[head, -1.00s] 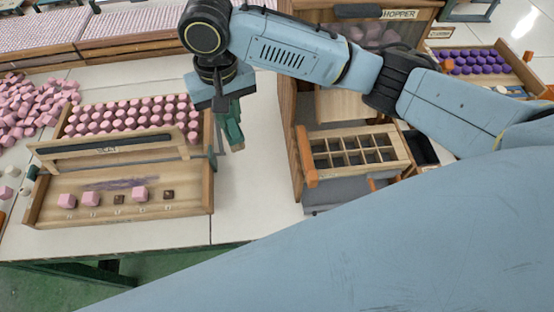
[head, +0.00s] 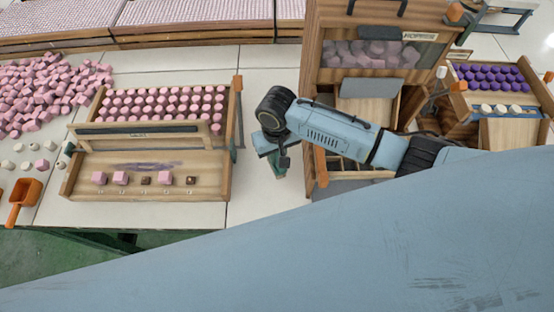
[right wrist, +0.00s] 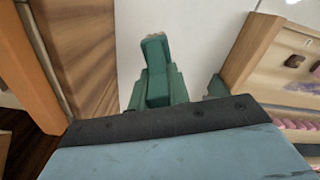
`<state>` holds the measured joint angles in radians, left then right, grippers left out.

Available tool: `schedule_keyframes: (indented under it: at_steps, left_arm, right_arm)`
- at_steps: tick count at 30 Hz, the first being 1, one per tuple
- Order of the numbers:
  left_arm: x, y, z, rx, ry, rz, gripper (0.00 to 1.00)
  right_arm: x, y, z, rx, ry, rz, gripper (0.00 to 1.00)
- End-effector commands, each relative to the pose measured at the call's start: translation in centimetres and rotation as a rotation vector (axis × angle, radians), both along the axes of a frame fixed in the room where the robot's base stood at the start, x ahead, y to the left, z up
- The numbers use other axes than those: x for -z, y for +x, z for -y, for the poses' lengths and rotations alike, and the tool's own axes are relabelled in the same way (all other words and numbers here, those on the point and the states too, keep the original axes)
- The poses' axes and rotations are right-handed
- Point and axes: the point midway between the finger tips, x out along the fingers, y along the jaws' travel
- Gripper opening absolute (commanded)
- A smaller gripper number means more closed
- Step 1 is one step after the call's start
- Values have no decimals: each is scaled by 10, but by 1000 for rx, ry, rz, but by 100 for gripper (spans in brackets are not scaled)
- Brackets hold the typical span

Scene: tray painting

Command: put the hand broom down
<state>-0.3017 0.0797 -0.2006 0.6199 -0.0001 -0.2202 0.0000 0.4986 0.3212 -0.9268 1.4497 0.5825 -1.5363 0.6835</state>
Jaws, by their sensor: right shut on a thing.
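The hand broom (head: 279,168) is green and small in the head view, partly hidden by my wrist. My right gripper (head: 274,151) is shut on it, over the white table strip between the pink tray and the hopper. In the right wrist view the green broom (right wrist: 157,85) points away from the palm, with a pale tip at its far end. Whether the broom touches the table is unclear. My left gripper is not in view.
The wooden painting tray (head: 214,178) with pink pieces stands left of the gripper. The wooden hopper (head: 314,100) stands close on the right. A white table strip (head: 258,205) is clear between them. An orange scoop (head: 24,196) lies far left.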

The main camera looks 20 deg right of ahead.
Motion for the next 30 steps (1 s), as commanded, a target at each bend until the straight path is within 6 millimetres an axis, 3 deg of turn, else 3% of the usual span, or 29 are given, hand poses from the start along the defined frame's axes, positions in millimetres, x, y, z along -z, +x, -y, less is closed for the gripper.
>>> schedule_keyframes:
  at_steps: [6,19,20,24,30]
  left_arm:
    - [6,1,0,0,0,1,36]
    - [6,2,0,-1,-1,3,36]
    - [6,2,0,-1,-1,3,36]
    - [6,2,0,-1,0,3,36]
    - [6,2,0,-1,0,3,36]
  right_arm:
    - [30,0,0,1,0,-1,0]
    - [36,0,0,1,0,0,0]
    - [36,0,0,1,0,0,21]
    - [36,0,0,1,0,0,39]
    - [35,0,0,1,-1,0,40]
